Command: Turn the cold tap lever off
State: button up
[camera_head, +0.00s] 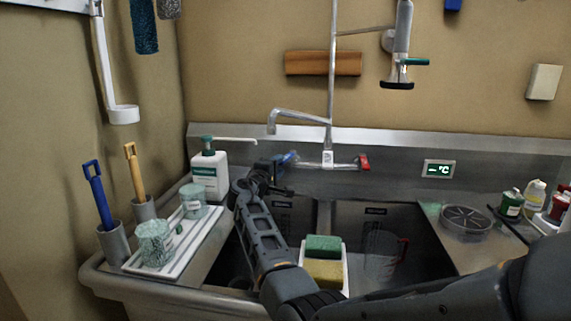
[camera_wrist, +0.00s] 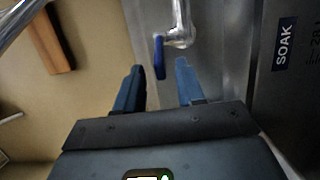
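The cold tap lever is the blue one (camera_head: 289,158), at the left end of the wall tap's chrome body (camera_head: 328,163). In the wrist view the blue lever (camera_wrist: 159,57) hangs from the chrome valve, just beyond and between my fingertips. My gripper (camera_wrist: 160,78) is open, one finger to each side of the lever's line, and I see no clear contact. In the head view my gripper (camera_head: 272,175) is at the left of the tap, close to the blue lever and partly overlapping it. The red lever (camera_head: 364,162) is at the right end.
The sink basin lies below, with a green and yellow sponge caddy (camera_head: 323,262) and a clear jug (camera_head: 383,255). A pump bottle (camera_head: 210,169) and a white tray (camera_head: 193,244) stand left of my arm. The spout (camera_head: 298,115) arches above the tap.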

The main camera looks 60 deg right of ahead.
aim_at(284, 161)
jog(key=d, duration=0.1)
jog(key=d+b, duration=0.1)
jog(key=d, duration=0.1)
jog(key=shift+w+d+f+b, duration=0.15)
jog(key=shift+w+d+b, duration=0.15)
jog(key=shift+d, duration=0.1)
jog(key=shift+w+d, duration=0.1)
jog(key=shift+d, duration=0.5)
jog(key=shift+c, duration=0.4)
grip_shut()
